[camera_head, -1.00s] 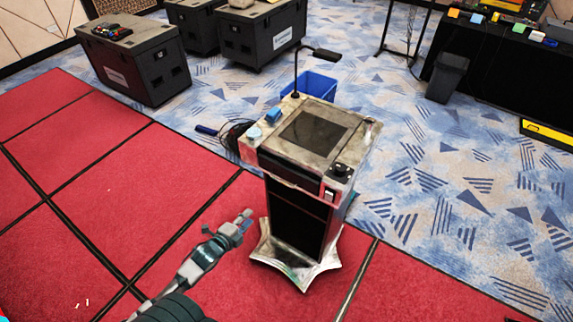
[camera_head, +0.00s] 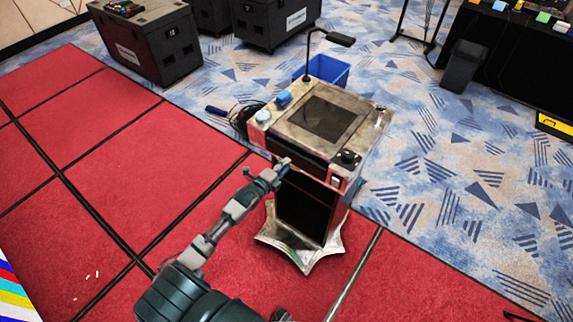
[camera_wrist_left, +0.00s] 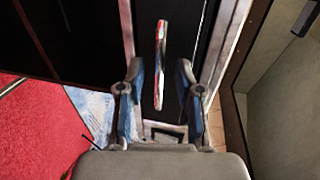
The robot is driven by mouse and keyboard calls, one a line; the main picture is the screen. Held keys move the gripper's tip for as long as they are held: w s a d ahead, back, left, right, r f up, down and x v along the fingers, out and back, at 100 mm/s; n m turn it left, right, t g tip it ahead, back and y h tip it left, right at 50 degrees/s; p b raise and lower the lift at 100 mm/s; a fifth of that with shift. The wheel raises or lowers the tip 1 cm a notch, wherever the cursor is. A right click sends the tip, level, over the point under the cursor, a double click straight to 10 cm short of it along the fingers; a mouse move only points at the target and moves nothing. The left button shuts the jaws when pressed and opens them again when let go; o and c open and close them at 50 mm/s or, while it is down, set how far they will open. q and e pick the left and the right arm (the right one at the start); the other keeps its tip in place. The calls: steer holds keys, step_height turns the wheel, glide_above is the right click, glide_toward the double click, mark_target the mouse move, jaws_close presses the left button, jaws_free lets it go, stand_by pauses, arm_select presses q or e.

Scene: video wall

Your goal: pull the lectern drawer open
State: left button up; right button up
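The lectern (camera_head: 318,150) stands upright on a metal base, with a dark screen set in its worn top. The drawer front (camera_wrist_left: 188,30) is a black panel in the left wrist view. Its handle (camera_wrist_left: 161,62) is a thin, shiny bar that appears upright there. My left gripper (camera_head: 283,168) is at the lectern's front, just below the top's near edge. In the left wrist view the left gripper (camera_wrist_left: 160,88) is open, with one finger on each side of the handle. I see no finger touching the handle. My right gripper is not in view.
A blue bin (camera_head: 322,71) stands behind the lectern, and dark cables (camera_head: 243,118) lie to its left. Black cases (camera_head: 150,45) stand at the back. A black waste bin (camera_head: 463,66) is at the right. The red floor left of the lectern is mostly clear.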

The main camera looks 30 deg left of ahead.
arm_select(q)
steer(key=shift+x, duration=0.8)
steer(key=shift+w+a+f, duration=0.1)
steer(key=shift+a+f, duration=0.1)
steer(key=shift+a, duration=0.25)
steer(key=shift+c, duration=0.5)
jaws_close()
steer(key=shift+d, duration=0.25)
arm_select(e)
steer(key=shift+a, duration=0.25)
arm_select(q)
steer(key=shift+f, duration=0.1)
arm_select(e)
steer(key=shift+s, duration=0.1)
